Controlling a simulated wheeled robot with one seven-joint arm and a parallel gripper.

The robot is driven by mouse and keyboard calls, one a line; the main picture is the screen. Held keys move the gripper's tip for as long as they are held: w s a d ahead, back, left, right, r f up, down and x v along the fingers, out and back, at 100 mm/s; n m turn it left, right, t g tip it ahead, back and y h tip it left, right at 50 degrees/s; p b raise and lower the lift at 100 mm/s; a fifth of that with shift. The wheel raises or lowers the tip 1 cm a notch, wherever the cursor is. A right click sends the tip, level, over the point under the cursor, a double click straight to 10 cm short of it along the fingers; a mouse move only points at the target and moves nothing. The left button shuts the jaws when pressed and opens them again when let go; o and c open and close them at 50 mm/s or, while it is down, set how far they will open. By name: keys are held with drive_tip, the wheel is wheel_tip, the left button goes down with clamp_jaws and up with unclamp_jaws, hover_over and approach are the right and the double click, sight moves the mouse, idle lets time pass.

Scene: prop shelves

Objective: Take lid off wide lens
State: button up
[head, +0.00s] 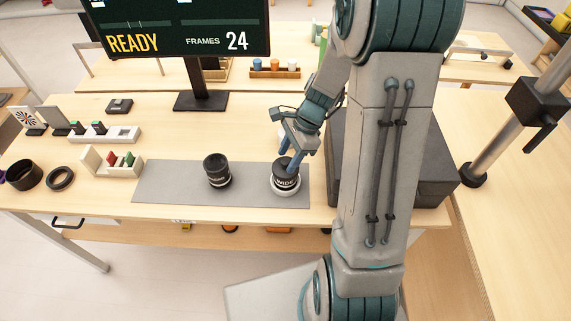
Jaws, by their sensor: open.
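The wide lens (285,185) is a short dark cylinder with a pale ring at its base, standing upright at the right end of the grey mat (157,184). The lid (285,182) is the dark top face lettered "WIDE". My gripper (289,164) is open, with its blue-grey fingers pointing down at the far side of the lid. I cannot tell whether the fingers touch the lid. Another black lens (216,170) stands upright to the left on the same mat.
A monitor (178,30) reading "READY" and "FRAMES 24" stands behind the mat. A dark box (432,160) is close on the right. Small holders (110,161) and black rings (60,178) lie on the left. The mat between the two lenses is clear.

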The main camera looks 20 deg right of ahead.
drive_tip(key=shift+a+f, duration=0.2)
drive_tip(key=shift+f, duration=0.25)
clamp_jaws()
drive_tip(key=shift+r, duration=0.2)
